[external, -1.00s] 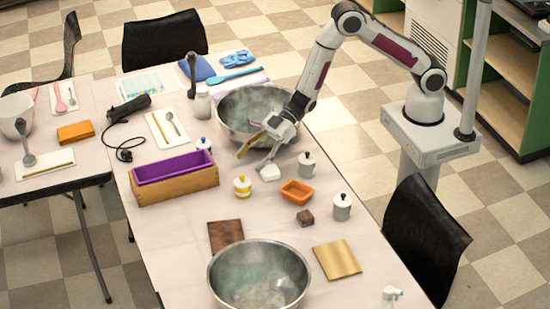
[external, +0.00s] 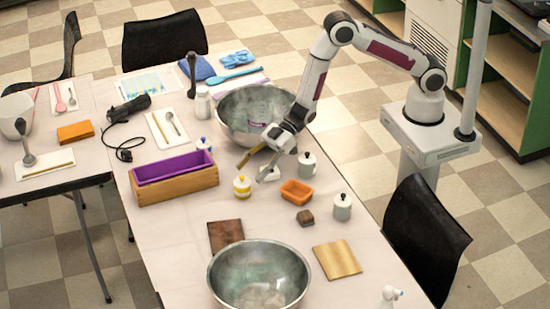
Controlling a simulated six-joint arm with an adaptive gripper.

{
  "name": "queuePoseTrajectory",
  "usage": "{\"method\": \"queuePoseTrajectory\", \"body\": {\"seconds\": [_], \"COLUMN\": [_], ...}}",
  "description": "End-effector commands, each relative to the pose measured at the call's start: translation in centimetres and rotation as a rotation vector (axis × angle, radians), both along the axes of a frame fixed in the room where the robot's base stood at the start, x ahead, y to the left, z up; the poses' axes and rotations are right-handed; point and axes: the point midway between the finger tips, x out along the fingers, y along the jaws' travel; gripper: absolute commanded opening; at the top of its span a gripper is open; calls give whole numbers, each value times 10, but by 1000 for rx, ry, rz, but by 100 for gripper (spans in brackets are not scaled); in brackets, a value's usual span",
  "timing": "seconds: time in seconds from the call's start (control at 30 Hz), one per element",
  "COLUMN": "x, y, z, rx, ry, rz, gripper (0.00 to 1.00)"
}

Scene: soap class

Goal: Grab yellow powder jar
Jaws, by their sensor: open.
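The yellow powder jar (external: 242,187) is a small white jar with a yellow band and a lid knob. It stands upright on the white table, right of the purple-lined wooden mould. My gripper (external: 256,167) is open and empty, above and to the right of the jar, with its fingers pointing down and left. It is apart from the jar. Part of a white object (external: 269,174) shows below the gripper; the gripper partly hides it.
A metal bowl (external: 229,107) stands behind the gripper. The wooden mould with purple liner (external: 174,182) is left of the jar.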

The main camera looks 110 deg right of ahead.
Motion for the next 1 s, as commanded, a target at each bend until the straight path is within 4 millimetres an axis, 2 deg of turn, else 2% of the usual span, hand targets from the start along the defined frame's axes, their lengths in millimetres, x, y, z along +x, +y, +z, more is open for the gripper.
{"method": "queuePoseTrajectory", "body": {"seconds": [0.2, 0.63, 0.87, 1.0], "x": [0, 0, 0, 11], "y": [0, 0, 0, 5], "z": [-12, -14, -25, -31], "rx": [-1, -1, 0, -1], "ry": [0, 0, 1, -1], "rz": [0, 0, 1, 2], "gripper": [58, 58, 58, 58]}}
